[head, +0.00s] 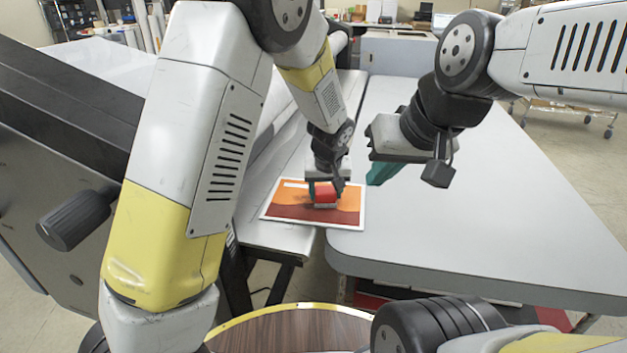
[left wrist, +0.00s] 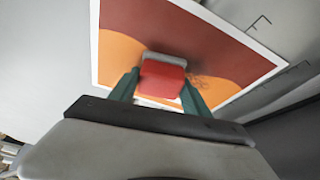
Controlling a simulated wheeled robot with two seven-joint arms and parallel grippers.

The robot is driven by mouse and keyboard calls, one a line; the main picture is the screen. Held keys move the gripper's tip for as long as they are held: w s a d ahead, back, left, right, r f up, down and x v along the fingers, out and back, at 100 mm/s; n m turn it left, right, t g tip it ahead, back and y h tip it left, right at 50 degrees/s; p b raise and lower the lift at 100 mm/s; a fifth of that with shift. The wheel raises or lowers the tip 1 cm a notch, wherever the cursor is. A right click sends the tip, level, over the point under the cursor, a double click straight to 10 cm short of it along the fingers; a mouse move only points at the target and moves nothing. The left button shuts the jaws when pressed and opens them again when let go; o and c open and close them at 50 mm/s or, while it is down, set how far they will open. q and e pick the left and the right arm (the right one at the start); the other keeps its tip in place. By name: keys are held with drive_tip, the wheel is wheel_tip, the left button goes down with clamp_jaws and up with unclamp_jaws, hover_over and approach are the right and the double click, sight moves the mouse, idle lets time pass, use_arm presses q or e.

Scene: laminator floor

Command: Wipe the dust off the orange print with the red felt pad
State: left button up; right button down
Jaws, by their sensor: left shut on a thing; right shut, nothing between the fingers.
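The orange print (head: 290,206), with dark red bands and a white border, lies flat across the grey surfaces in the middle of the head view. It also shows in the left wrist view (left wrist: 215,47), where a small patch of dark specks (left wrist: 205,82) lies on it right of the pad. My left gripper (head: 324,190) is shut on the red felt pad (head: 325,198), which is at the print; whether it touches the print I cannot tell. The pad shows between the green fingers in the left wrist view (left wrist: 162,80). My right gripper (head: 378,172) is shut and empty, above the table right of the print.
The grey table (head: 470,220) is wide and bare to the right of the print. The dark laminator frame (head: 70,120) with a black knob (head: 75,220) stands at the left. A small red-topped item (head: 355,12) lies at the back.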

sight(338, 204)
use_arm(q)
drive_tip(key=shift+s+d, duration=0.25)
drive_tip(key=shift+d, duration=0.65)
drive_tip(key=shift+s+d, duration=0.2)
drive_tip(key=shift+d, duration=0.7)
drive_tip(key=shift+a, duration=0.1)
